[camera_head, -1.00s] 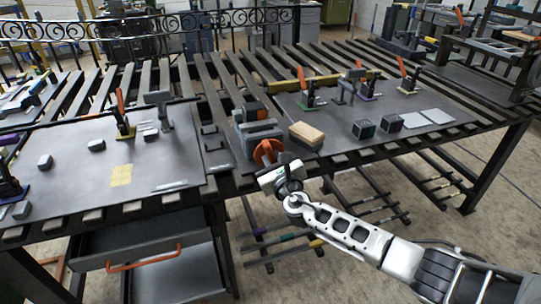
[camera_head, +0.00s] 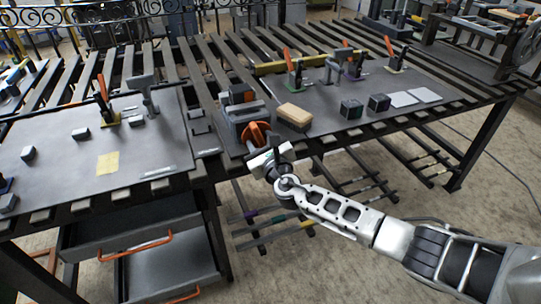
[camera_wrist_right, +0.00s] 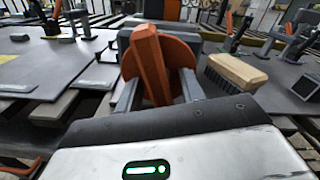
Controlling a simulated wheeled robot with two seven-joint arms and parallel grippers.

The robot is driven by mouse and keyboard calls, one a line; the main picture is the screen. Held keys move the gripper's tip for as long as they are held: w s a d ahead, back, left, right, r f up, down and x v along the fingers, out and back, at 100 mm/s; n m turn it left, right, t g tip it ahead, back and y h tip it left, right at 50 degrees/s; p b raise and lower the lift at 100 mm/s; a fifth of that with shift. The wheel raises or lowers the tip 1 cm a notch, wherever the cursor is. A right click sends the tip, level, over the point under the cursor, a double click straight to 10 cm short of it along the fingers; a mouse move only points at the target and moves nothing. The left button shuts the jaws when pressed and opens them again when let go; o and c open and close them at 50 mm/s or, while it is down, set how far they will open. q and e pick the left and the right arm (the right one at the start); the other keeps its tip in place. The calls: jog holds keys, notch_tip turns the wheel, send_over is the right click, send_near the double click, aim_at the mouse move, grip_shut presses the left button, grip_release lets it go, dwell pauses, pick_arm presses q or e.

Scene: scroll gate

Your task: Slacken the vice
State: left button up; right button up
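The vice (camera_head: 246,112) is a grey block at the front edge of the slatted bench, with an orange round handle (camera_head: 256,134) facing me. In the right wrist view the handle (camera_wrist_right: 150,62) is an orange disc with a raised bar, tilted slightly from upright. My right gripper (camera_head: 263,153) is right in front of the handle. In the right wrist view its two grey fingers are apart, one on each side of the bar. A gap shows beside the right finger, and I cannot tell whether the left one touches. My left gripper is not in view.
A wooden-backed brush (camera_head: 294,116) lies just right of the vice. Dark boards left (camera_head: 60,175) and right (camera_head: 330,112) hold toggle clamps and small blocks. An open drawer (camera_head: 130,232) with an orange handle hangs below the bench at left. Bars hang under the bench at right.

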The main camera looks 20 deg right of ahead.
jog(key=s, duration=1.5)
jog(key=shift+d, duration=0.3)
jog(key=s+a+f+n+g, duration=0.1)
jog(key=s+f+n, duration=0.4)
jog(key=n, duration=0.6)
jog(key=s+a+f+n+g+y, duration=0.1)
jog(key=s+f+n+g, duration=0.3)
jog(key=n, duration=0.8)
jog(key=s+a+f+n+g+y, duration=0.1)
jog(key=s+f+n+g, duration=0.2)
jog(key=s+f+n, duration=0.4)
jog(key=shift+s+a+f+n, duration=0.2)
jog(key=shift+s+a+n, duration=0.15)
jog(key=shift+s+n, duration=1.65)
jog(key=shift+w+n, duration=0.3)
